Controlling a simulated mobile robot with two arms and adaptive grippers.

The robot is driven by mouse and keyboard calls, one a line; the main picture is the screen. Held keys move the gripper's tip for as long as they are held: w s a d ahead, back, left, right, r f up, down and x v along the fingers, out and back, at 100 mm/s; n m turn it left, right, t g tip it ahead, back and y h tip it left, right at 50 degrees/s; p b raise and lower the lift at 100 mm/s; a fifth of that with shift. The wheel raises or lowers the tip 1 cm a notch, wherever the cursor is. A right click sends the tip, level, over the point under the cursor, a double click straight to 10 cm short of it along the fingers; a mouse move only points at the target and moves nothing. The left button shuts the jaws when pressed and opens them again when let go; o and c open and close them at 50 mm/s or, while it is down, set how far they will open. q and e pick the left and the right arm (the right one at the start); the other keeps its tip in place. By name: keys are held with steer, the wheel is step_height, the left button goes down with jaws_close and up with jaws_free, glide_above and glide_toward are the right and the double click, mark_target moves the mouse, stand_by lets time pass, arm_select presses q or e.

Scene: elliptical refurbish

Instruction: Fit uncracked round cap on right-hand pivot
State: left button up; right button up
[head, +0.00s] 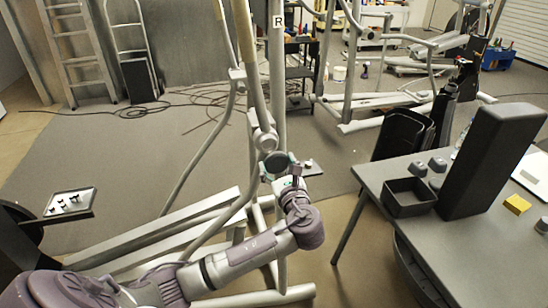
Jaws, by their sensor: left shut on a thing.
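The grey elliptical frame stands in the middle, and its right-hand post (278,75) bears a white "R" label. A light round pivot joint (265,139) sits low on the linkage by this post. My left gripper (283,173) is just below and right of that joint. It is shut on a dark round cap (276,162), which faces away from the gripper at the linkage. I cannot tell whether the cap touches the pivot, and no crack can be made out at this size. My right gripper is not in view.
A grey table (385,172) at right holds a black open bin (408,197), a tall dark block (492,160), small grey caps (437,165) and a yellow block (517,204). A small tray (69,204) with hardware is at left. Cables (150,112) lie on the floor behind.

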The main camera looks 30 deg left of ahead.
arm_select(q)
steer(key=shift+w+a, duration=0.1)
steer(key=shift+w, duration=0.05)
steer(key=shift+w+a+r+b, duration=0.1)
steer(key=shift+a+b, duration=0.1)
steer(key=shift+b, duration=0.35)
steer(key=shift+w+a, duration=0.2)
steer(key=shift+b+x, duration=0.65)
steer(key=shift+x, duration=0.15)
steer(key=shift+w+a+b, duration=0.3)
steer(key=shift+w+a, duration=0.05)
steer(key=shift+a, duration=0.1)
steer(key=o, duration=0.3)
steer(key=c, duration=0.9)
